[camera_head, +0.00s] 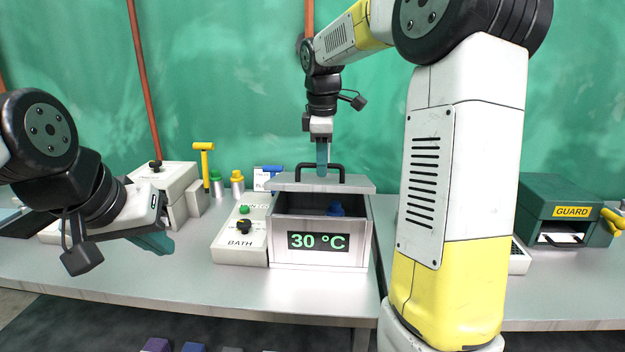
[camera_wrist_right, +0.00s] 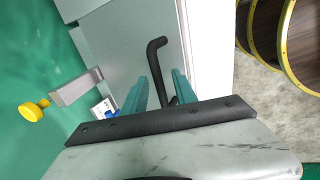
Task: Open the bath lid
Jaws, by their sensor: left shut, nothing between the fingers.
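The bath (camera_head: 283,256) is a grey metal box on the bench, with a green "30 °C" display on its front. Its grey lid (camera_head: 350,186) is above the box with a gap at the front, so part of the inside shows. The lid has a black bar handle (camera_head: 342,170), which also shows in the right wrist view (camera_wrist_right: 160,62). My right gripper (camera_head: 322,170) comes down from above and is shut on the handle, its teal fingers either side of the bar. My left gripper (camera_head: 160,242) is shut and empty, over the bench left of the bath.
A blue object (camera_head: 336,209) shows inside the bath. A control panel marked BATH (camera_head: 240,257) with knobs adjoins its left. Several small bottles and a yellow T-handle (camera_head: 204,147) stand behind. A green GUARD box (camera_head: 568,190) is at the right. The front left bench is clear.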

